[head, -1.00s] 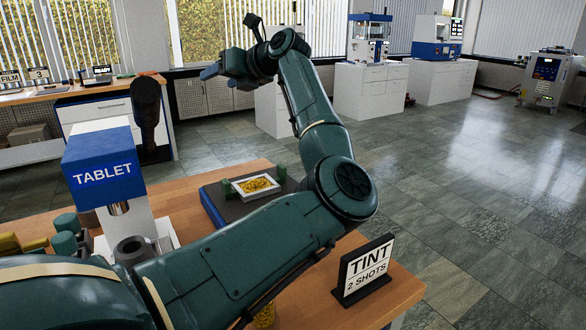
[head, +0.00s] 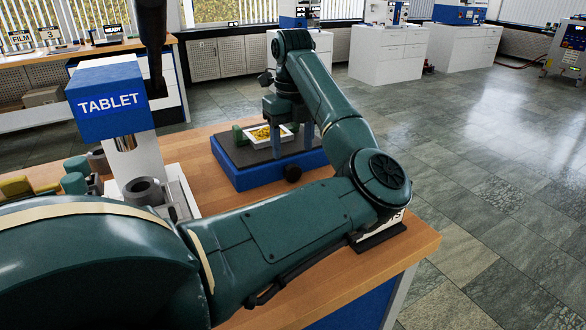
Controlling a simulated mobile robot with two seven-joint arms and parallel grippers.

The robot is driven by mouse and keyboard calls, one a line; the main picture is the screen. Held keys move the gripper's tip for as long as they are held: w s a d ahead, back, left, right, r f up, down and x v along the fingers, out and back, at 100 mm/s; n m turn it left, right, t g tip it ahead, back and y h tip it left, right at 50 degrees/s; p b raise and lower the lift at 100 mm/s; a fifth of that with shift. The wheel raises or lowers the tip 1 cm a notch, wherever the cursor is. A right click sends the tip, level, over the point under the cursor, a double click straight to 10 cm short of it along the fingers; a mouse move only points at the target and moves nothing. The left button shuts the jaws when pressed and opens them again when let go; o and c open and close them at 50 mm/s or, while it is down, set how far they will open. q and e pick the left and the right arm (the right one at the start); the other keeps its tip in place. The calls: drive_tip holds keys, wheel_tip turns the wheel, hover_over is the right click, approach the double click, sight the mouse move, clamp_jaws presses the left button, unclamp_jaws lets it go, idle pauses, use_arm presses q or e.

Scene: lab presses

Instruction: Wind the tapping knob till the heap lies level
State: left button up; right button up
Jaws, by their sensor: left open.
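The tapping knob (head: 292,173) is a small black round knob low on the front of a blue-sided tapping unit (head: 268,180) with a dark top. A white square tray (head: 252,144) lies on that top, and a yellow granular heap (head: 262,132) shows in it. Part of the tray is hidden by my gripper. My left gripper (head: 294,146) points down over the right part of the unit, its two blue fingers apart with nothing visible between them. The fingertips appear above the knob; I cannot tell the exact gap. My right gripper is not in view.
A blue and white TABLET press (head: 110,100) with a dark handle stands left on the wooden bench (head: 400,250). A small sign (head: 380,238) is mostly hidden behind my left arm. Green and yellow items sit at the far left. Open floor lies right of the bench.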

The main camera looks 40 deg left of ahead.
sight(293, 165)
use_arm(q)
wheel_tip(293, 165, down, 6)
drive_tip(key=shift+f, duration=0.1)
drive_tip(key=shift+c, duration=0.2)
drive_tip(key=c, duration=0.9)
drive_tip(key=shift+c, duration=0.2)
